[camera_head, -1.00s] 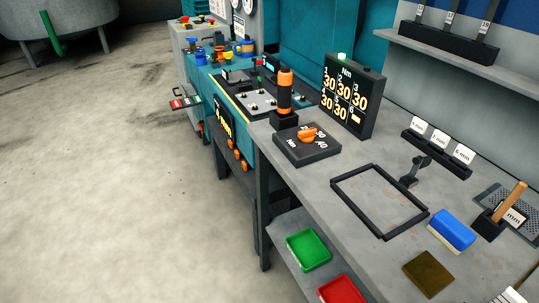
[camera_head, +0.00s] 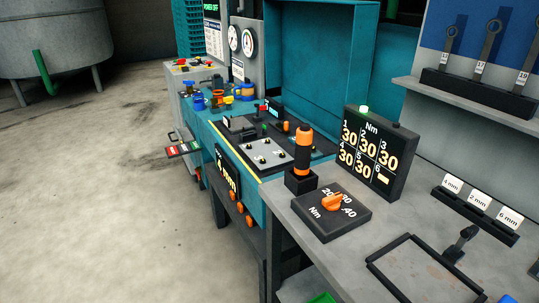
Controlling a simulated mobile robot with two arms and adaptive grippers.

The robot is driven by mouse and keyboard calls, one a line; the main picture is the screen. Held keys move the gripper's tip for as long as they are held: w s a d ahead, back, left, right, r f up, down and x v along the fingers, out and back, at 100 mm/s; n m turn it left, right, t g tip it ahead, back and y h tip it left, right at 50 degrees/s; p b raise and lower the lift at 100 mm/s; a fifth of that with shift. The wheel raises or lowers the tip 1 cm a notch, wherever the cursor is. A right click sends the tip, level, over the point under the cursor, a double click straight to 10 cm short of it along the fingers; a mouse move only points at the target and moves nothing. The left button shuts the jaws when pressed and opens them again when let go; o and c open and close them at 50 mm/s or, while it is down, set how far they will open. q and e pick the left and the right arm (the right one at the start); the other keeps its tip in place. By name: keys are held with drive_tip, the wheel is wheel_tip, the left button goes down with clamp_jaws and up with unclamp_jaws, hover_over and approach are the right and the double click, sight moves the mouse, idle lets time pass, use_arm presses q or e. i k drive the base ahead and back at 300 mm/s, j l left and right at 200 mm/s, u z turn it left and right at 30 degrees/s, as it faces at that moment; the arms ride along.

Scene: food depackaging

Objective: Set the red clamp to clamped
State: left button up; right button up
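I cannot pick out the red clamp with certainty. A small red part (camera_head: 266,104) shows at the back of the teal machine's (camera_head: 262,203) work area, too small to read its position. Dark fixtures and a light plate with several studs (camera_head: 262,152) sit in that work area. Neither of my grippers is in view.
A torque dial box (camera_head: 330,212), an orange-handled tool (camera_head: 304,150) in a black holder and a number display (camera_head: 371,150) stand on the grey bench. The floor (camera_head: 90,220) at left is clear.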

sight(262, 108)
drive_tip(key=i+j+z, duration=0.1)
drive_tip(key=z, duration=0.4)
drive_tip(key=i+j+z, duration=0.1)
drive_tip(key=z, duration=0.35)
drive_tip(key=i+j+z, duration=0.2)
drive_tip(key=j+z, duration=0.2)
drive_tip(key=j, duration=0.75)
drive_tip(key=j+z, duration=0.35)
drive_tip(key=j, duration=1.5)
drive_tip(key=i+j, duration=0.15)
drive_tip(key=j, duration=0.55)
